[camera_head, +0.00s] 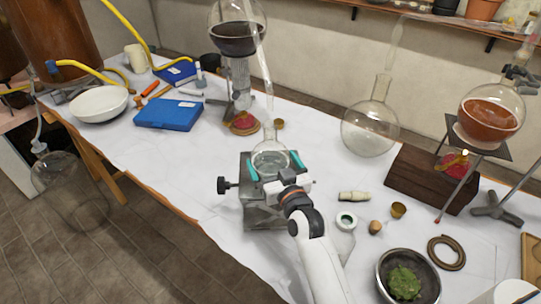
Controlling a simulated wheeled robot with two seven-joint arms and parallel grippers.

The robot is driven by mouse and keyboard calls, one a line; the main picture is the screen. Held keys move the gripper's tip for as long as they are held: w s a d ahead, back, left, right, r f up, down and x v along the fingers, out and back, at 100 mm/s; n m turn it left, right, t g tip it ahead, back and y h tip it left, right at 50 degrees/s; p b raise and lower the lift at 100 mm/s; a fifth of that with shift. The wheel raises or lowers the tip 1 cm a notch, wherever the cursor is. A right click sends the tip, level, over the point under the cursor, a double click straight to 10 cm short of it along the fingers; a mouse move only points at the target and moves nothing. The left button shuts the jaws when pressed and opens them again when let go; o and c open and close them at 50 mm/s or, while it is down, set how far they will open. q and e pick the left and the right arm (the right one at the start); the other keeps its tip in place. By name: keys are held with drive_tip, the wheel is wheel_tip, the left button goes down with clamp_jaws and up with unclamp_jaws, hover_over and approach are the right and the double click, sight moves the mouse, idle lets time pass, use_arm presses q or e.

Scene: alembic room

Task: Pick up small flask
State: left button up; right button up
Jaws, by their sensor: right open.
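The small flask (270,158) is clear round glass and stands upright on top of a grey lab jack (262,213) near the table's front edge. A glass tube comes down toward its neck from the large globe at the back. My right gripper (274,165) reaches in from the front, open, with one teal-lined finger on each side of the flask. I cannot tell whether either finger touches the glass. The gripper body and wrist hide part of the jack. My left gripper is out of view.
A large clear flask (370,130) stands to the right, beside a dark wooden block (432,178). A globe of red-brown liquid (491,115) is at far right. A metal bowl (408,276) is front right. A blue case (168,114) lies left; the cloth before it is clear.

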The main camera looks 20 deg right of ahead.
drive_tip(key=shift+w, duration=0.85)
drive_tip(key=shift+s, duration=0.1)
drive_tip(key=c, duration=0.7)
drive_tip(key=shift+c, duration=1)
drive_tip(key=shift+r, duration=0.1)
